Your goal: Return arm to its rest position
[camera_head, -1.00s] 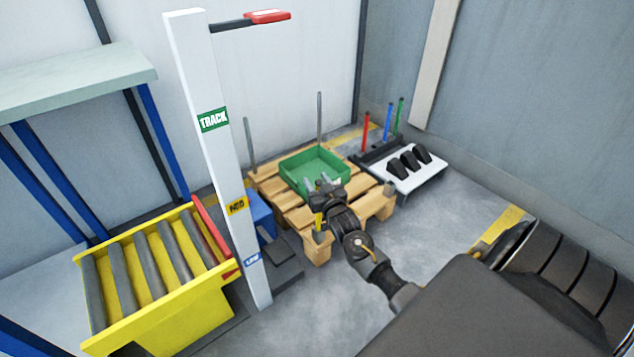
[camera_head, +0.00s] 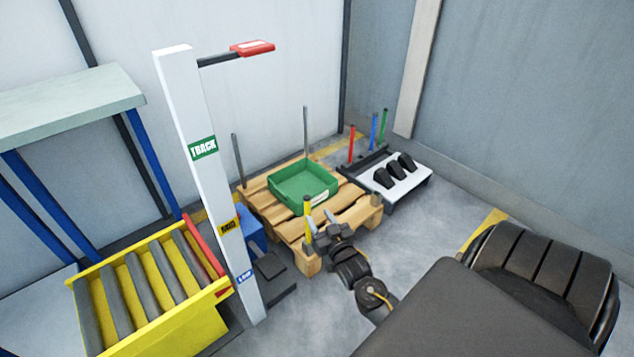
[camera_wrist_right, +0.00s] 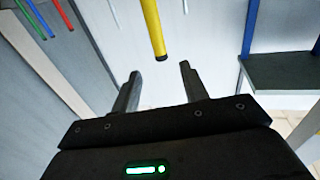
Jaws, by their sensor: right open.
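My right gripper (camera_head: 322,222) is in front of the wooden pallet (camera_head: 348,218) in the head view, with its arm coming in from the lower right. In the right wrist view its two fingers (camera_wrist_right: 160,88) are apart with nothing between them. A yellow post with a dark end (camera_wrist_right: 153,28) shows beyond the fingertips there. In the head view a yellow post (camera_head: 307,215) stands at the pallet's front corner, beside the gripper; I cannot tell how far apart they are. My left gripper is in neither view.
A green tray (camera_head: 303,186) lies on the pallet. A white post (camera_head: 203,160) with a red-tipped arm and a yellow roller conveyor (camera_head: 190,328) stand to the left. A white stand with black pedals (camera_head: 412,190) is behind right. Open floor (camera_head: 425,235) lies right of the pallet.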

